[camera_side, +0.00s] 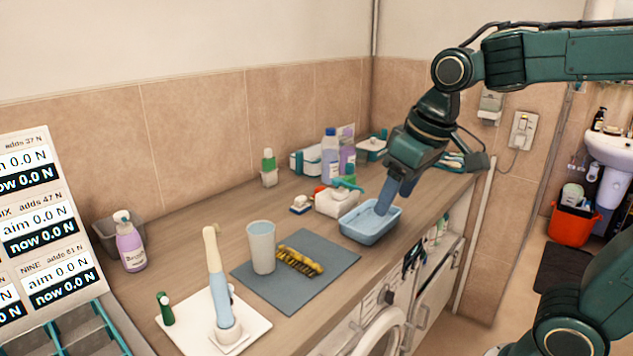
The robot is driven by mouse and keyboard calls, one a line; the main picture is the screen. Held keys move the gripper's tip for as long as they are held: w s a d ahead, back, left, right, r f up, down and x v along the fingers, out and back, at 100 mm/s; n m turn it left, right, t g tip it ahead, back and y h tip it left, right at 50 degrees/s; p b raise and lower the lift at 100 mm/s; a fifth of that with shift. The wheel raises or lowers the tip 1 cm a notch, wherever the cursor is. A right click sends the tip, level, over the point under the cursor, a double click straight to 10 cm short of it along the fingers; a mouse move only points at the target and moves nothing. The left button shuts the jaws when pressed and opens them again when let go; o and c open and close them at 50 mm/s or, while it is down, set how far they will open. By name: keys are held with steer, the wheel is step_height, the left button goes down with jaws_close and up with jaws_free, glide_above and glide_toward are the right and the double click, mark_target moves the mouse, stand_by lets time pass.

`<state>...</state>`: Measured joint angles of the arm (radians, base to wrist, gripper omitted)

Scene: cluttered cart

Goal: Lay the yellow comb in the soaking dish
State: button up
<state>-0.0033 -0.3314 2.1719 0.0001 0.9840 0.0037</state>
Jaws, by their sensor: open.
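The yellow comb (300,262) lies on the dark grey mat (325,283), just right of a pale cup. It appears yellow with a dark toothed part. The soaking dish (361,235) is a light blue rectangular tray on the counter, behind and right of the mat. My gripper (394,194) is open and points down at the dish, its blue fingertips over or just inside it. I cannot tell whether the fingers touch the dish. No comb shows between the fingers. The comb is apart from the gripper.
The pale cup (262,247) stands on the mat beside the comb. An electric toothbrush (217,280) stands on a white tray (247,335) at front left. A white dispenser (333,203) and bottles (331,150) crowd behind the dish. The mat's front right part is clear.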

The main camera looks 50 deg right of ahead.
steer(key=w+f+g, duration=0.2)
steer(key=w+f, duration=0.1)
steer(key=w, duration=0.8)
steer(key=g, duration=0.2)
glide_above(307, 266)
step_height(307, 266, down, 6)
steer(key=f, duration=0.1)
steer(key=shift+r, duration=0.25)
steer(key=shift+f, duration=4.35)
steer(key=shift+f, duration=0.1)
steer(key=shift+f, duration=2.45)
steer(key=shift+c, duration=0.4)
steer(key=c, duration=1.1)
